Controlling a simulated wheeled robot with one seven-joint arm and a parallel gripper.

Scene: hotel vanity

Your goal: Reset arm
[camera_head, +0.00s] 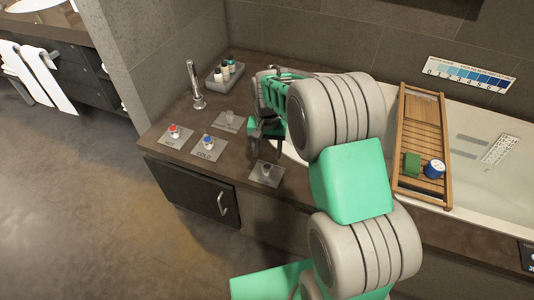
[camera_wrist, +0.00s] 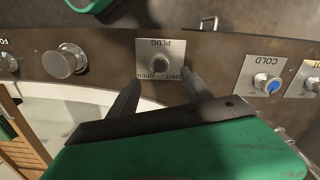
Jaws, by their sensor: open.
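My gripper (camera_head: 266,128) hangs over the counter beside the bathtub in the head view, partly hidden by my own arm. In the wrist view its two dark fingers (camera_wrist: 158,98) are spread apart with nothing between them. A plug knob (camera_wrist: 159,65) on a plate marked PLUG, OPEN and SHUT lies beyond the fingertips, apart from them. My arm is bent and reaches across the tub's near end.
The hot knob (camera_head: 174,129), cold knob (camera_head: 208,141) and tall faucet (camera_head: 195,85) stand on the counter (camera_head: 165,145). A tray (camera_head: 214,82) with bottles is behind. A wooden bath caddy (camera_head: 424,130) with a green block (camera_head: 412,163) and a blue-and-white cup (camera_head: 434,169) spans the tub.

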